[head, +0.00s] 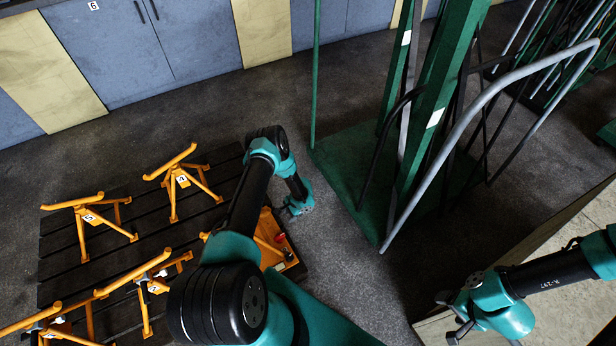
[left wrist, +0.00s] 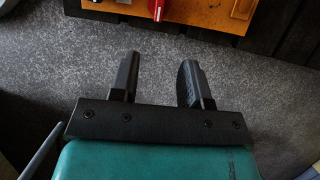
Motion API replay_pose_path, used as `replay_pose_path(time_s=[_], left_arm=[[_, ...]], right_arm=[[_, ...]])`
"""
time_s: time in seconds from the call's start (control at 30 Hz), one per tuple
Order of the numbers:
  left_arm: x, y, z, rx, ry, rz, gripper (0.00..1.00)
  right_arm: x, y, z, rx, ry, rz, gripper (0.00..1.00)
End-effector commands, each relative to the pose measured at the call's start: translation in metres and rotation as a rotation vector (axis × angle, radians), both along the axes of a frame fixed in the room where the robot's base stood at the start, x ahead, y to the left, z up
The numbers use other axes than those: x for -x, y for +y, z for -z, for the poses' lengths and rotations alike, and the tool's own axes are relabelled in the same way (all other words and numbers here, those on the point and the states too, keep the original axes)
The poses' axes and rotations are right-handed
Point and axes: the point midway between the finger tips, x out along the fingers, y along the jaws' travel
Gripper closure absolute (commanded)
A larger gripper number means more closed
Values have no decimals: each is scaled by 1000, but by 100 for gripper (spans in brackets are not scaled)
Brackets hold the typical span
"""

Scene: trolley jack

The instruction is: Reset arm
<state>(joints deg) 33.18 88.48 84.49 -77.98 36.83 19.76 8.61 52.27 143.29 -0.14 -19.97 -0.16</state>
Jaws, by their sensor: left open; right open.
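My left gripper (head: 287,208) hangs beside the right edge of the dark slatted platform, over the grey floor. Its two black fingers also show in the left wrist view (left wrist: 159,78), spread apart with nothing between them. My right gripper (head: 454,322) is at the lower right of the head view, over a pale surface. It is open and holds nothing that I can see. My left arm hides part of the orange tray (head: 268,241).
Several orange stands (head: 90,217) are on the dark slatted platform (head: 140,215) at left. The tray, with a red item (left wrist: 157,8), borders my left gripper. A green rack (head: 350,165) with grey tubes stands between my arms. Blue cabinets (head: 110,50) line the back.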

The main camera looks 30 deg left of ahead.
Motion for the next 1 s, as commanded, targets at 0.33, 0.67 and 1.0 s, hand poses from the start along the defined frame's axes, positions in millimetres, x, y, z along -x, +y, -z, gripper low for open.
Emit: replay_pose_path(time_s=[0.33,0.67,1.0], left_arm=[[0,-30,-26,95,-12,-49,57],[22,-138,-137,376,-91,-279,57],[75,-208,-268,465,-251,-548,57]], right_arm=[[0,0,0,0,0,0,21],[0,0,0,0,0,0,21],[0,0,0,0,0,0,21]])
